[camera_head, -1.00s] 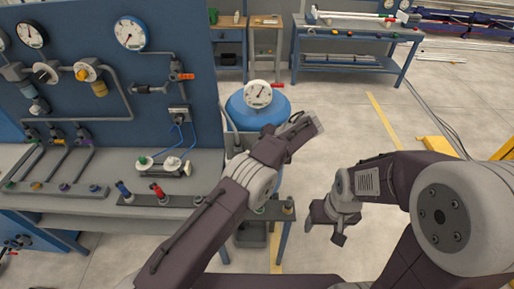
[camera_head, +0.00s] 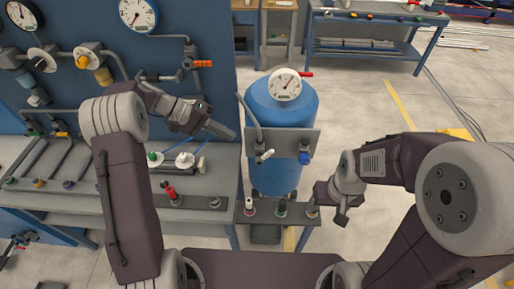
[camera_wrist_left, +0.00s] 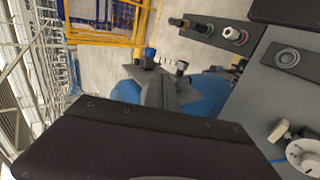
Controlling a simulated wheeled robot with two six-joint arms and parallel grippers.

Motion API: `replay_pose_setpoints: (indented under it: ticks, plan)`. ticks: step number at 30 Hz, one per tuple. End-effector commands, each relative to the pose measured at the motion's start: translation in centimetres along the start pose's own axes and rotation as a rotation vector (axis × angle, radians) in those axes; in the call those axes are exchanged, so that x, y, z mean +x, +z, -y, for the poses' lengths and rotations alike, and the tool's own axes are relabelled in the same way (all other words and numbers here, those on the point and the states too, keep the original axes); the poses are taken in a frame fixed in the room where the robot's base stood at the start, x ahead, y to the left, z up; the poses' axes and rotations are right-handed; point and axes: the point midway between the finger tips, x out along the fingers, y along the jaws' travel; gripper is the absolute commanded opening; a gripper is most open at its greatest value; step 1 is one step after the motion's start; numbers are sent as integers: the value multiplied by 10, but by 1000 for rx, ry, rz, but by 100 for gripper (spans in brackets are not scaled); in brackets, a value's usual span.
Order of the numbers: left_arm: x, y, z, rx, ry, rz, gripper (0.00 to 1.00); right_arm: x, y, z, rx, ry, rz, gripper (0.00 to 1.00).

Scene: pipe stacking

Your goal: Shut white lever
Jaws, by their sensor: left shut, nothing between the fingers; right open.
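A small white lever (camera_head: 264,156) shows on the left side of the grey plate (camera_head: 282,143) in front of the blue tank (camera_head: 290,108). A blue valve handle (camera_head: 304,158) is on the plate's right side. My left gripper (camera_head: 230,133) is shut and empty, left of the plate and apart from the lever. My right gripper (camera_head: 333,204) is open and empty, low and to the right of the tank.
The workbench (camera_head: 215,180) on the left carries a red valve (camera_head: 170,191) and a white knob (camera_head: 185,160). A gauge (camera_head: 285,84) tops the tank. A shelf strip (camera_head: 262,211) with several small fittings stands before it.

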Motion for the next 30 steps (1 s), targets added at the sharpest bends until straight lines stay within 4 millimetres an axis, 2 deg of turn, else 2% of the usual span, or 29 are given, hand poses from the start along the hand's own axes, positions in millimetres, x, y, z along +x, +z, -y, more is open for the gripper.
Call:
replay_pose_setpoints:
  ticks: [5, 15, 19, 24, 30]
  plan:
    - [22, 1, -2, -3, 1, 6, 0, -8, -1, 0, 0, 0, -1, 67]
    - [96, 2, -2, -3, -1, 7, 0, -29, -3, 1, 0, 0, -1, 67]
    - [119, 2, -2, -3, -2, 7, 0, -38, -4, 1, 0, 0, 0, 67]
    - [136, 1, 0, -2, -2, 4, 0, -42, -5, 1, 0, 0, -1, 67]
    - [141, 1, 1, -1, -2, 3, 0, -42, -5, 1, 0, 0, 0, 67]
